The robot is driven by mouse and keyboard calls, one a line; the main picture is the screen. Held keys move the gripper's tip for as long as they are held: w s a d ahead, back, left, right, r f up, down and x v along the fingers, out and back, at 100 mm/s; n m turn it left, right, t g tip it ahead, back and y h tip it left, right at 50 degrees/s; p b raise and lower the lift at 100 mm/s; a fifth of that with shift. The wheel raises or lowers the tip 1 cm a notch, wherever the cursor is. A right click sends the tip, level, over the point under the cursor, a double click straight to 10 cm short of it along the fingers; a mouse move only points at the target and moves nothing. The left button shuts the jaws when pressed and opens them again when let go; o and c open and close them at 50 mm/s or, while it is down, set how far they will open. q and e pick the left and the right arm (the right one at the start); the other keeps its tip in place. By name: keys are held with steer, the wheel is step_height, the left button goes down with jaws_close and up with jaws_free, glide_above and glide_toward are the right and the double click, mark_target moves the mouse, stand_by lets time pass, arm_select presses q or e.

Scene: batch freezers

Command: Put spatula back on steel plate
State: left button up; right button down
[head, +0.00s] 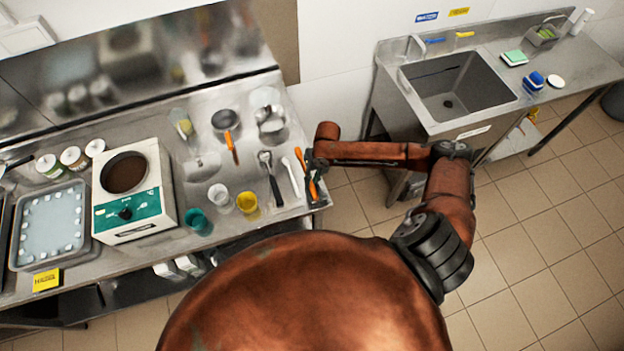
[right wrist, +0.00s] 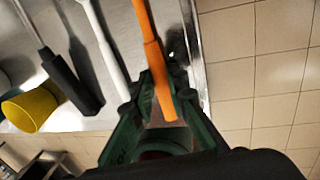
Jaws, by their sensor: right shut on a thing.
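A spatula with an orange handle (head: 300,158) is in my right gripper (head: 311,171), over the right end of the steel counter surface (head: 182,180). In the right wrist view the orange handle (right wrist: 152,50) runs between the two green-black fingers (right wrist: 152,98), which are shut on it. Its far end runs out of the wrist picture at the top, and the gripper hides part of it in the head view. I cannot tell whether it touches the steel. My left gripper is not in view.
Left of the spatula lie a white utensil (head: 290,177) and a black-handled scoop (head: 271,178). Yellow (head: 247,202) and teal (head: 195,220) cups, a clear cup (head: 219,196) and an orange-handled pan (head: 226,122) stand nearby. The counter's right edge is close; beyond is tiled floor, then a sink (head: 452,92).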

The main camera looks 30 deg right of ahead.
steer(key=c, duration=1.9)
jaws_free()
steer(key=r, duration=0.4)
steer(key=d+r, duration=0.1)
steer(key=r, duration=0.3)
steer(key=d+r+b, duration=0.1)
steer(key=r, duration=0.3)
steer(key=shift+s+d, duration=0.15)
steer(key=shift+s, duration=0.15)
